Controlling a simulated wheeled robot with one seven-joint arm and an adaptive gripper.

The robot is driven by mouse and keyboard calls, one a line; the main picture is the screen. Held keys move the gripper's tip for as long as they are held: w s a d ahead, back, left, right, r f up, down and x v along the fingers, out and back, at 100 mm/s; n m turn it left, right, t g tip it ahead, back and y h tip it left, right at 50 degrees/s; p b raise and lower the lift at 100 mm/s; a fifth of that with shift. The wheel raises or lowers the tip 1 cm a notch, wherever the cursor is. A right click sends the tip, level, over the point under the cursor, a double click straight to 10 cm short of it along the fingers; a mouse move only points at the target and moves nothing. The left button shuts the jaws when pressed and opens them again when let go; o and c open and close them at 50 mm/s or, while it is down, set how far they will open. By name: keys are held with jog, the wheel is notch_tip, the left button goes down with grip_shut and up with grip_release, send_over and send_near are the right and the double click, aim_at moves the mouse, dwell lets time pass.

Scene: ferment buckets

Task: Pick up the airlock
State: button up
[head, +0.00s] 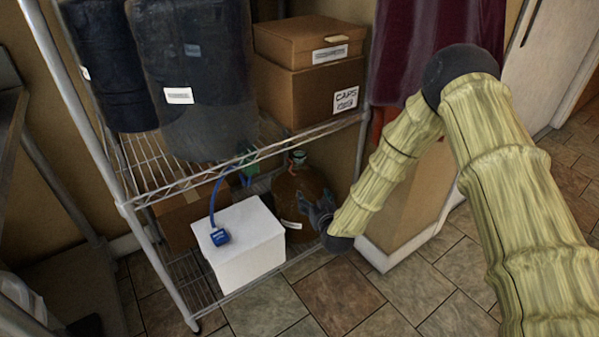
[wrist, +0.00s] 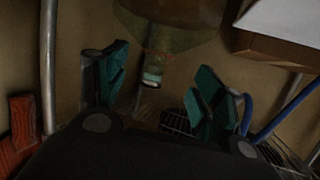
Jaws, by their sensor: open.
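A brown glass jug (head: 298,192) stands on the lower rack behind the white box. Something small and reddish-grey tops its neck (head: 297,157). In the wrist view the jug (wrist: 165,30) appears upside down, with a small pale, teal-tinted piece (wrist: 152,77) at its mouth. This may be the airlock, but it is too dark and small to be sure. My gripper (head: 320,214) is at the right front of the jug, low by the rack's edge. In the wrist view my gripper (wrist: 160,88) has its teal fingers apart, the pale piece farther off between them, nothing held.
A wire rack's upper shelf (head: 237,160) runs above the jug. Dark buckets (head: 190,60) and cardboard boxes (head: 300,90) stand above. Tiled floor (head: 400,290) is clear in front.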

aim_at(301, 158)
jog(key=w+a+r+t+b, duration=0.1)
jog(key=w, duration=0.3)
jog(key=w+a+r+t+b, duration=0.1)
jog(key=w+r+b, duration=0.1)
jog(key=w, duration=0.2)
jog(key=w+a+r+t+b, duration=0.1)
jog(key=w+a+r+b, duration=0.1)
jog(key=w, duration=0.3)
jog(key=b+x, duration=0.2)
jog(key=x, duration=0.2)
jog(key=shift+f, duration=0.15)
jog(key=shift+w+a+b, duration=0.2)
jog(key=shift+w+b, duration=0.15)
jog(key=shift+w, duration=0.3)
jog(key=c, duration=1.2)
jog(key=shift+r, duration=0.2)
